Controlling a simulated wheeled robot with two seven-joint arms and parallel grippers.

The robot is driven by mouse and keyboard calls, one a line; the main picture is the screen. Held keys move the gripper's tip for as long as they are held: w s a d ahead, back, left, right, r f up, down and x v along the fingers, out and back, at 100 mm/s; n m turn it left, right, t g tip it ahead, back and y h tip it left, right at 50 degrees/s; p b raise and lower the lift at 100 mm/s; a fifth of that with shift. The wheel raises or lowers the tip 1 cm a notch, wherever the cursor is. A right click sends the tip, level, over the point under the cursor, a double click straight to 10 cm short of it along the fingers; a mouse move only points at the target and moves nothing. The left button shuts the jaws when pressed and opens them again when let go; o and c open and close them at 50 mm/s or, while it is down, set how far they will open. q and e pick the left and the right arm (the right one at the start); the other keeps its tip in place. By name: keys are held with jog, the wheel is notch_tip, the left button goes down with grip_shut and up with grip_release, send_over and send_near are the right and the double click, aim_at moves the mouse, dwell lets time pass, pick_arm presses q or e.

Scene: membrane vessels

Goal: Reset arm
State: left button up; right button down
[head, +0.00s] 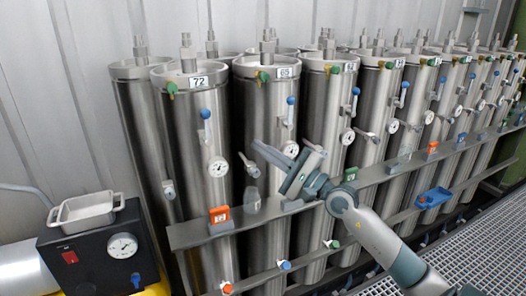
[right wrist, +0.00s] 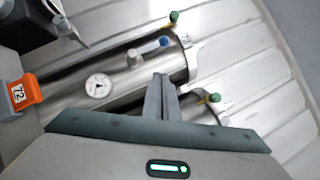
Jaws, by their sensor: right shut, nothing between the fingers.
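My right gripper (head: 256,146) is in the middle of the head view, its arm coming in from the lower right. Its fingers point up and to the left, in front of the row of steel vessels. In the right wrist view its fingers (right wrist: 161,80) are together, with nothing between them. Whether they touch a vessel cannot be told. My left gripper is not in view.
Several upright steel membrane vessels (head: 195,130) with gauges and blue-handled valves line the corrugated wall (head: 90,110). An orange tag (head: 219,215) sits on the rail (head: 190,236). A metal tray (head: 87,220) rests on a black box (head: 90,262) at left. Grating (head: 470,245) lies right.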

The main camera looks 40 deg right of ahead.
dwell(0.5)
notch_tip(320, 180, down, 38)
jog(key=a+r+m+g+h, duration=0.1)
jog(key=m+g+h, duration=0.35)
jog(key=m, duration=2.15)
jog(key=s+a+f+m+g+h, duration=0.1)
jog(key=s+a+f+m, duration=0.15)
jog(key=f, duration=0.35)
jog(key=s+a+f+m+g, duration=0.1)
jog(key=s+a+f+m, duration=0.1)
jog(key=s+f+m, duration=0.3)
jog(key=s+a+f+m+g+h, duration=0.1)
jog(key=a+f+m, duration=0.1)
jog(key=f, duration=0.6)
jog(key=s+a+f+m+g+y, duration=0.2)
jog(key=s+a+f+m+g, duration=0.4)
jog(key=s+a+f+m, duration=0.8)
jog(key=s+a+f, duration=0.5)
jog(key=s+f, duration=0.2)
jog(key=s, duration=0.2)
jog(key=shift+a+f, duration=0.15)
jog(key=shift+f, duration=0.15)
